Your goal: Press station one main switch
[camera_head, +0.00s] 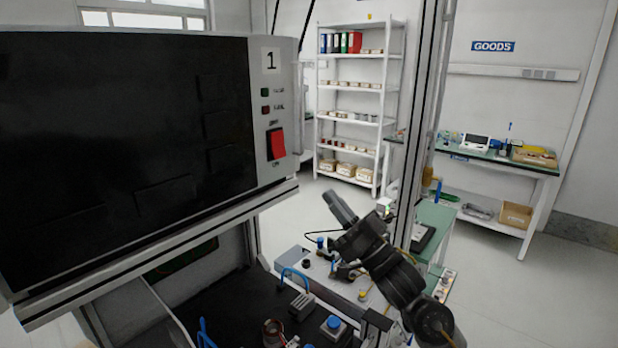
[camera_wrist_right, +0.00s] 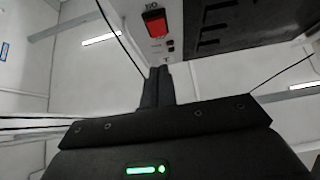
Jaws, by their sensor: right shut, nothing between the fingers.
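The station one main switch (camera_head: 276,143) is a red rocker on the light right-hand panel of the station's monitor box, below the number 1 label (camera_head: 270,61) and two small indicator lamps. ON and OFF style lettering sits around it. The red switch also shows upside down in the right wrist view (camera_wrist_right: 155,22). My right gripper (camera_head: 338,204) is shut and empty, below and to the right of the switch, and apart from it. In the right wrist view its closed fingers (camera_wrist_right: 157,86) point towards the panel. My left gripper is not in view.
The dark screen (camera_head: 120,120) fills the left. Below it is a black work surface with a blue button (camera_head: 333,323) and cables. A vertical post (camera_head: 425,110) stands right of my right gripper. Shelves (camera_head: 359,90) and a goods table (camera_head: 497,160) stand farther back.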

